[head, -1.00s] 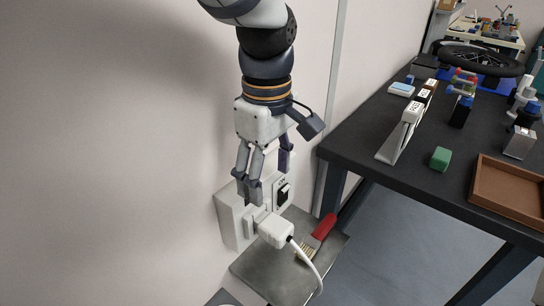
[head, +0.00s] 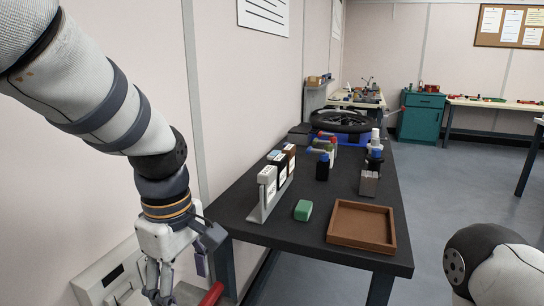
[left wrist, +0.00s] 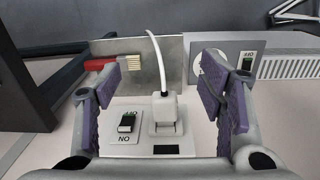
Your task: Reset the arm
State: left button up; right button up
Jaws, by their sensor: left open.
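My left arm comes in from the left in the head view, with its left gripper (head: 160,296) low by the wall, over a white wall box. In the left wrist view the left gripper (left wrist: 158,85) is open and its purple-padded fingers are wide apart with nothing gripped. Between and beyond them a white plug (left wrist: 165,115) with a white cable sits at the wall box, beside a black switch (left wrist: 127,122). My right arm shows only as a rounded link (head: 490,262) at the lower right of the head view; its gripper is out of view.
A dark table (head: 285,234) stands right of the left arm, holding a brown tray (head: 362,240), a green block (head: 303,210), a rack of small boxes and a wheel. A red-handled brush (left wrist: 100,63) lies on a metal shelf (left wrist: 185,75) by the box. Open floor lies right.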

pick_arm(q)
jog(key=s+a+f+m, duration=0.2)
jog(key=s+f, duration=0.1)
jog(key=f, duration=0.4)
jog(key=s+a+f+m+g, duration=0.1)
jog(key=s+a+f+m, duration=0.1)
jog(key=s+f, duration=0.35)
jog(key=s+a+f+m, duration=0.1)
jog(key=f, duration=0.7)
jog(key=s+a+f+m, duration=0.2)
jog(key=s+f+m, duration=0.2)
jog(key=s, duration=0.7)
jog(key=s+a+f+m+g, duration=0.1)
jog(key=s+f+m, duration=0.3)
jog(key=s, duration=0.7)
jog(key=shift+s+a+f, duration=0.2)
jog(key=shift+a, duration=0.45)
pick_arm(e)
jog(key=shift+w+a, duration=0.15)
jog(key=shift+a, duration=0.25)
